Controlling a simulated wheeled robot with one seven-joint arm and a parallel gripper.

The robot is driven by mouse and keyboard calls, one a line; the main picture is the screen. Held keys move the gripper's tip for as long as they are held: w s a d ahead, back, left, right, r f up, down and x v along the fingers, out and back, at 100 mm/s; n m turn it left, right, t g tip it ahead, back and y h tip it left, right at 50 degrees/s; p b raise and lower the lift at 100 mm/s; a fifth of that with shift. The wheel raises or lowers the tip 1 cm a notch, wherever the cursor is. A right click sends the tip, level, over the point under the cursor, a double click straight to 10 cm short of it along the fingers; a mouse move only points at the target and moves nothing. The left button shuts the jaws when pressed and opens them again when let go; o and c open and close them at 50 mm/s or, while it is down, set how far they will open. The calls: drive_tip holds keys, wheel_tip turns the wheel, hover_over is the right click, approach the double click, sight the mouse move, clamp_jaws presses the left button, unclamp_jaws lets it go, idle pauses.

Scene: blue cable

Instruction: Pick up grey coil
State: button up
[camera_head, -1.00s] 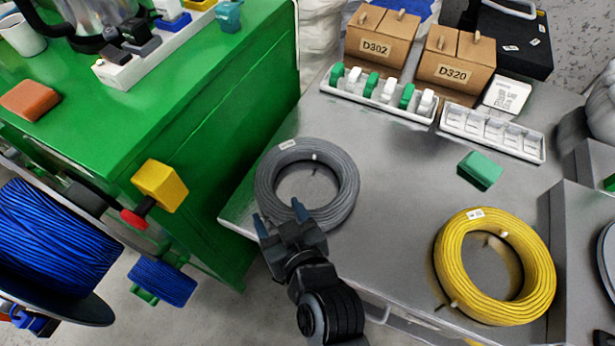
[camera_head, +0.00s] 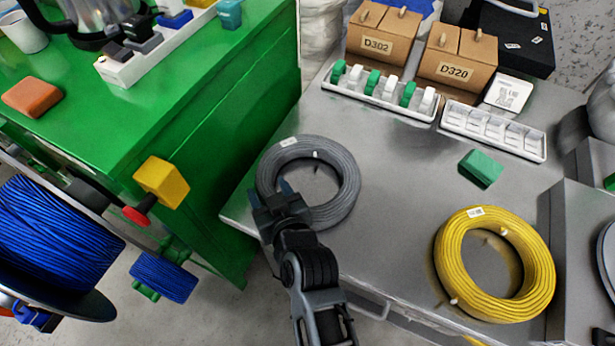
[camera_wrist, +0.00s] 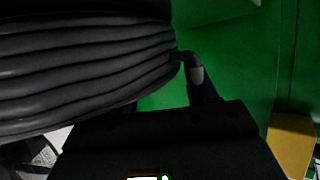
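The grey coil (camera_head: 343,190) lies flat near the left corner of the metal table, with a small white label on its far edge. My gripper (camera_head: 269,190) is at the coil's near left side. Its two blue-tipped fingers are spread apart, one near the outer edge and one over the ring's inner side. In the wrist view the coil's dark strands (camera_wrist: 80,75) fill the upper left, very close. One finger (camera_wrist: 204,90) shows just right of them; the other is hidden. I cannot tell whether either finger touches the coil.
A yellow coil (camera_head: 540,265) lies at the table's right, with a green block (camera_head: 481,168) behind it. Boxes and white trays stand at the back. A green cabinet (camera_head: 235,150) rises close to the left of the table; a yellow block (camera_head: 162,182) juts from its side.

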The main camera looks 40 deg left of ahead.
drive_tip(key=shift+s+f, duration=0.1)
drive_tip(key=shift+f, duration=0.1)
clamp_jaws()
drive_tip(key=shift+d, duration=0.1)
drive_tip(key=shift+r, duration=0.1)
idle(0.4)
